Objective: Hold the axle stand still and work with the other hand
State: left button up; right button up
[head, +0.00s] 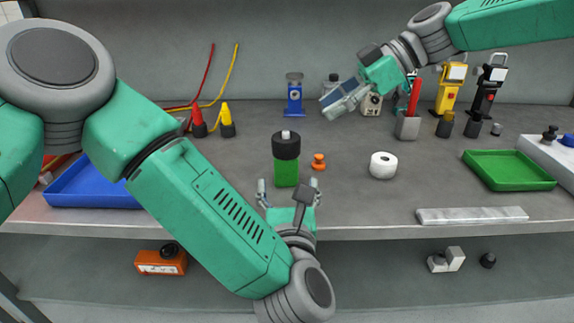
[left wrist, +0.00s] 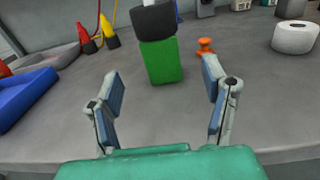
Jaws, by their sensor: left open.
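No object is plainly recognisable as the axle stand. A green block-like body with a thick black top and a small light tip (head: 286,172) stands upright near the middle of the bench; it also shows in the left wrist view (left wrist: 161,62). My left gripper (head: 289,187) is open and empty at the bench's front edge, its fingers spread in front of the green body, apart from it. A small blue upright piece with a round face (head: 294,97) stands at the back. My right gripper (head: 342,98) is above the bench right of that piece; its opening is unclear.
An orange knob-like piece (head: 318,161) and a white roll (head: 383,165) stand right of the green body. A blue tray (head: 95,195) lies left, a green tray (head: 508,171) right. A grey bar (head: 472,216) lies at the front edge. A grey holder (head: 407,127) stands behind.

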aim_at(286, 158)
pick_arm(q)
jog(key=w, duration=1)
jog(key=shift+w+a, duration=0.15)
jog(key=c, duration=1.5)
jog(key=shift+c, duration=0.2)
